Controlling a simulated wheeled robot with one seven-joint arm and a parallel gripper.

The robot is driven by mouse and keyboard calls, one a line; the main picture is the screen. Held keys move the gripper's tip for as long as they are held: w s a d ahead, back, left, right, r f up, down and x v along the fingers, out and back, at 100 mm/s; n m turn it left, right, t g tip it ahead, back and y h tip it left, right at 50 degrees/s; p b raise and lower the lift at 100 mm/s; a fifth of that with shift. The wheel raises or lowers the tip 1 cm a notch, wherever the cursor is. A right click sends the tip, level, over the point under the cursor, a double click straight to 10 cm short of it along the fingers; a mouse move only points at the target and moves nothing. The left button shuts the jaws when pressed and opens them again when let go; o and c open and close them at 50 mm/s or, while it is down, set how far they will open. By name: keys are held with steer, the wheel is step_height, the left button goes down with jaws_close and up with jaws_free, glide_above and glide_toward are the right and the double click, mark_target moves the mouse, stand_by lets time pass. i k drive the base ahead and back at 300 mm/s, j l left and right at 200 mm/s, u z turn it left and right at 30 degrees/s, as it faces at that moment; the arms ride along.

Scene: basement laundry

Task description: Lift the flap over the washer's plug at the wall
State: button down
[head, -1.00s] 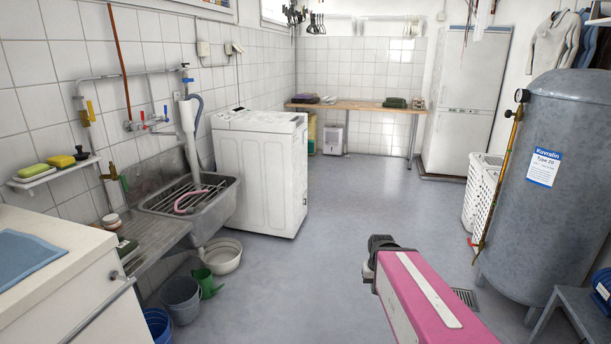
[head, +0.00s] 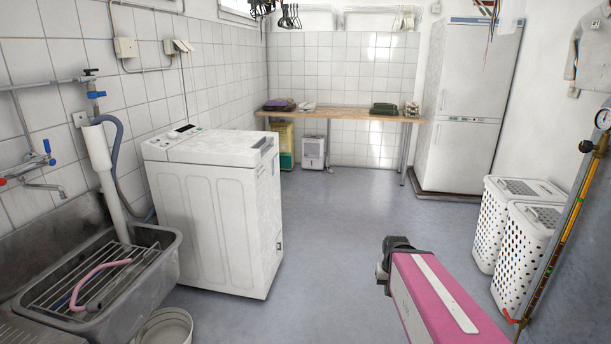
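The white washer (head: 212,205) stands against the tiled left wall, beyond the sink. On the wall above it is a small pale socket (head: 175,46) with a tilted, flap-like piece at its right; its details are too small to tell. A thin cord runs from it down behind the washer. A beige wall box (head: 125,47) is to its left. My gripper (head: 386,268) is the dark end of my pink arm at lower centre right, over the open floor, well short of the socket. Its fingers cannot be made out.
A metal sink (head: 160,270) with a rack and pink hose is at lower left. A white basin (head: 166,328) sits on the floor beside it. White hampers (head: 500,225) stand at right. A wooden bench (head: 345,117) and fridge (head: 468,105) are at the back. The middle floor is clear.

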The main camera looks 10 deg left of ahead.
mark_target(177, 42)
steer(key=i+j+z, duration=0.15)
steer(key=i, duration=1.65)
steer(key=i+u, duration=0.1)
steer(key=i, duration=0.8)
steer(key=i+l+u, duration=0.1)
steer(key=i, duration=0.8)
steer(key=i+u, duration=0.45)
steer(key=i+l+u, duration=0.15)
steer(key=i+u, duration=0.35)
steer(key=i+l+u, duration=0.3)
steer(key=u, duration=0.15)
